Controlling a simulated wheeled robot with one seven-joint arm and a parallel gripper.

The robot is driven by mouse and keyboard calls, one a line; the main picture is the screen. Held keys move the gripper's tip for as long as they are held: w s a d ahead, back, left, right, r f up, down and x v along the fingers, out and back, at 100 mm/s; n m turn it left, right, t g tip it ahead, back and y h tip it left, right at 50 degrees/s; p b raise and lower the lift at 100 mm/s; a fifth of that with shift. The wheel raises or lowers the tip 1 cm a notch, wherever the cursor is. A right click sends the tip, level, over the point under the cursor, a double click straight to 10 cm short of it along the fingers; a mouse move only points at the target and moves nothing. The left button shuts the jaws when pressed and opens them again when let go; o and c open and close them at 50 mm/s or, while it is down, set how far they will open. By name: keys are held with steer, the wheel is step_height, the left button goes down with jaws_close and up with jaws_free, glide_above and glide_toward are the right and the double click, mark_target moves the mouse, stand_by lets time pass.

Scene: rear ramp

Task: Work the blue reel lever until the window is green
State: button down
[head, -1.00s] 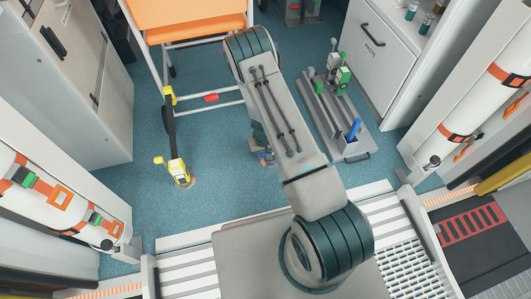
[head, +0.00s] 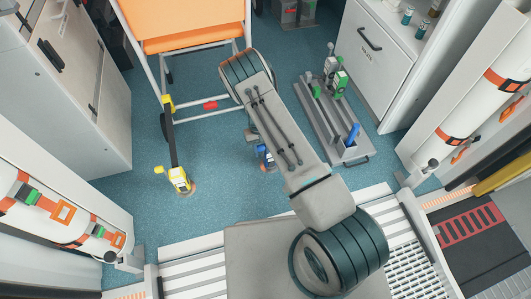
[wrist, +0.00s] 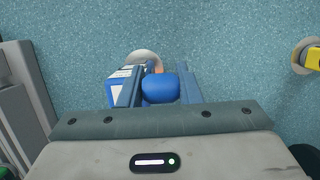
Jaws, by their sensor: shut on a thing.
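The blue reel (head: 266,152) stands on the teal floor, partly hidden behind my arm in the head view. In the wrist view its blue body with a white patch (wrist: 113,92) shows left of my jaws. The rounded blue lever (wrist: 160,88) lies between the two fingers of my gripper (wrist: 160,82), which is shut on it. A pale round base with an orange part shows just beyond the lever. I cannot make out the reel's window or its colour in either view.
A yellow reel (head: 178,179) with a dark strap stands on the floor to the left, below an orange-seated chair (head: 195,40). A grey rack (head: 325,120) with green and blue handles lies to the right. White cabinets line both sides.

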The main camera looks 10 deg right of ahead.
steer(key=shift+w+a+r+b, duration=0.15)
steer(key=shift+w+a, duration=0.05)
steer(key=shift+w, duration=0.35)
steer(key=shift+w+a+r+b, duration=0.1)
steer(key=shift+w+a+b, duration=0.05)
steer(key=shift+w, duration=0.4)
steer(key=c, duration=1.1)
jaws_free()
steer(key=shift+o, duration=0.2)
steer(key=shift+s+d, duration=0.1)
steer(key=p+v, duration=0.4)
steer(key=v, duration=0.9)
steer(key=shift+r, duration=0.45)
steer(key=shift+r+p, duration=0.1)
steer(key=shift+p, duration=0.2)
